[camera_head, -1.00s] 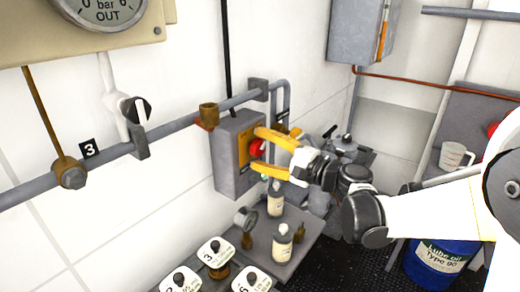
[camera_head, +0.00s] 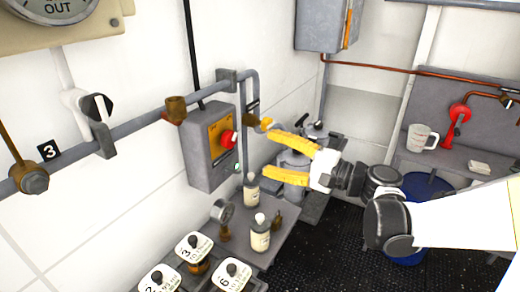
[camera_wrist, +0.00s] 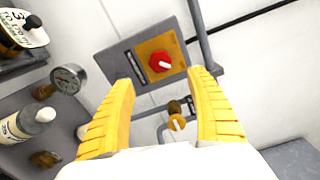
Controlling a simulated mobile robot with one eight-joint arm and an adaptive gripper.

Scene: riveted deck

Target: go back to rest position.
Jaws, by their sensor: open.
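My gripper (camera_head: 268,154) has yellow fingers spread apart with nothing between them. In the head view it hangs in the air to the right of the grey switch box (camera_head: 208,158) on the wall, apart from it. The box has a yellow plate with a red knob (camera_head: 228,139). In the wrist view the open fingers (camera_wrist: 165,80) point toward the box, with the red knob (camera_wrist: 160,61) beyond them and a small brass valve with a yellow handle (camera_wrist: 177,122) showing between them.
Two bottles (camera_head: 260,236) and a gauge (camera_head: 222,211) stand on the grey bench below. Numbered caps (camera_head: 194,248) are at the front. A white mug (camera_head: 422,138) and a red valve (camera_head: 459,113) are at the right. A pipe (camera_head: 140,132) runs along the wall. Dark floor lies open below my arm.

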